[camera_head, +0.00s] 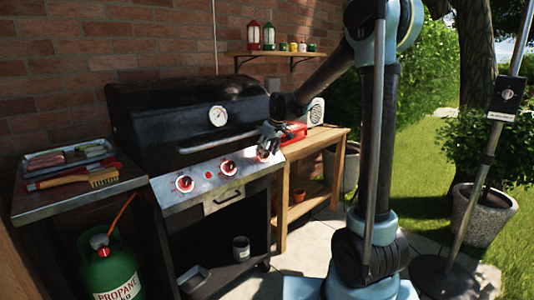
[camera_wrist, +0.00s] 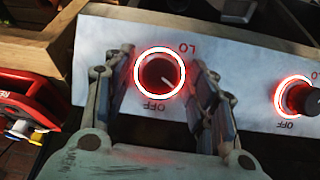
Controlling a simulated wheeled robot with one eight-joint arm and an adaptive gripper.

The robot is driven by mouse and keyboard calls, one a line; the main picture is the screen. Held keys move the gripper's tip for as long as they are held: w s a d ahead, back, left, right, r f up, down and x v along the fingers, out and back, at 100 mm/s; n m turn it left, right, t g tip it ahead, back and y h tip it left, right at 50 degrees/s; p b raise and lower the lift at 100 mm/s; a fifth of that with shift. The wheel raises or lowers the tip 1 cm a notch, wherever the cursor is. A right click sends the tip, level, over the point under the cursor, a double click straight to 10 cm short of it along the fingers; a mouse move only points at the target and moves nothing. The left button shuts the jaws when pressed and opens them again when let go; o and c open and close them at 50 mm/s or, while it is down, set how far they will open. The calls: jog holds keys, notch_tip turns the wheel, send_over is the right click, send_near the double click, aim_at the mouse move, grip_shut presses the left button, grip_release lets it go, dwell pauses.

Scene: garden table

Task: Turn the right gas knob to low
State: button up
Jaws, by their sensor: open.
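The right gas knob (camera_wrist: 160,73) is dark and round with a glowing red-white ring. In the wrist view "LO" is printed at its upper right and "OFF" below it, both appearing turned round. Its light pointer mark slants to the lower right, between the two labels. My gripper (camera_head: 268,140) is open at the right end of the grill's control panel (camera_head: 206,176). In the wrist view its fingers stand on either side of the knob, with visible gaps. In the head view the gripper mostly hides this knob.
The middle knob (camera_wrist: 296,98) also shows in the head view, beside the left knob (camera_head: 184,183). The black grill lid (camera_head: 180,115) is closed, its handle (camera_head: 218,141) just above the panel. A red object (camera_wrist: 25,110) lies close to the gripper's left side.

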jog(key=shift+c, duration=0.2)
jog(key=c, duration=1)
jog(key=n+t, duration=0.1)
jog(key=n, duration=0.2)
jog(key=shift+s+a+h, duration=0.1)
jog(key=shift+h, duration=0.3)
jog(key=n+t, duration=0.1)
jog(key=n, duration=0.2)
jog(key=shift+s+f+t, duration=0.1)
jog(key=shift+t, duration=0.3)
jog(key=n+t, duration=0.1)
jog(key=n, duration=0.2)
jog(key=shift+s+n, duration=0.1)
jog(key=shift+n, duration=0.2)
jog(key=shift+f+n+t, duration=0.15)
jog(key=shift+n+t, duration=0.75)
jog(key=shift+n, duration=0.9)
jog(key=shift+y, duration=0.4)
